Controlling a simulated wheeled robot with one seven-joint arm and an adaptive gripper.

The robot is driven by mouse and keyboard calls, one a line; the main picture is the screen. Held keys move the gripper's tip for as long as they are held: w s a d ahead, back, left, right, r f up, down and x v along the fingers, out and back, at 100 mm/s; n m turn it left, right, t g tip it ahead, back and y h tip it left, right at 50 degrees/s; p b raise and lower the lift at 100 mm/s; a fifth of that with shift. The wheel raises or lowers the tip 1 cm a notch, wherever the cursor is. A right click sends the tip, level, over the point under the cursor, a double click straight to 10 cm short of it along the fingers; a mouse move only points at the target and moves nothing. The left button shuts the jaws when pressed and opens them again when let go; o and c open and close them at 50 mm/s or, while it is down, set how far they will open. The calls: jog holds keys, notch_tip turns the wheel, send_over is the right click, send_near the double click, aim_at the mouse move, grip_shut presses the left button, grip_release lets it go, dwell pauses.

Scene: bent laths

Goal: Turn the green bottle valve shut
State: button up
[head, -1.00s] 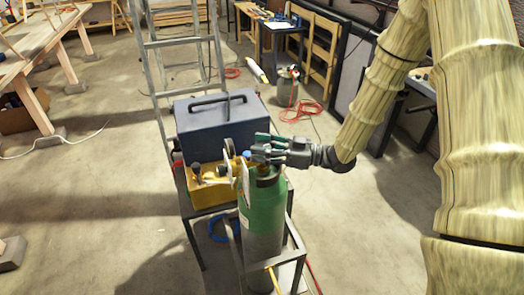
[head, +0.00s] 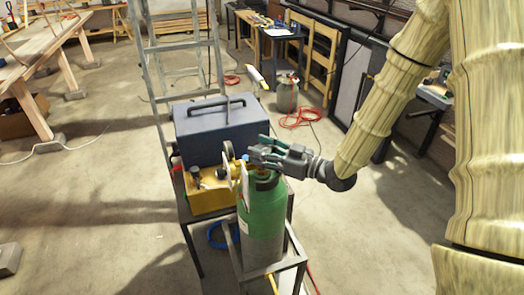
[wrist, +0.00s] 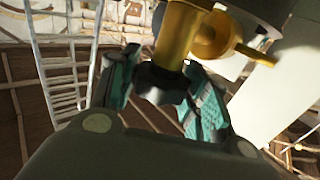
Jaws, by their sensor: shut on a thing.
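The green bottle (head: 264,210) stands upright in a dark metal stand, green above and grey below. Its valve has a brass body (wrist: 178,38) and a dark knob (wrist: 163,84), seen in the wrist view. My gripper (head: 262,148) comes in from the right at the top of the bottle. Its two teal-padded fingers also show in the wrist view (wrist: 160,92), one on each side of the dark knob, and are shut on it. In the head view the fingers hide most of the knob. A round gauge (head: 229,155) sits just left of the valve.
A dark blue toolbox (head: 215,130) and a yellow case (head: 208,192) stand close to the left of the bottle. A ladder (head: 180,45) rises behind them. A grey canister (head: 287,92) and red hose (head: 300,117) lie farther back.

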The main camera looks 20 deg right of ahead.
jog(key=o, duration=1)
jog(key=v, duration=1.2)
jog(key=shift+d, duration=0.1)
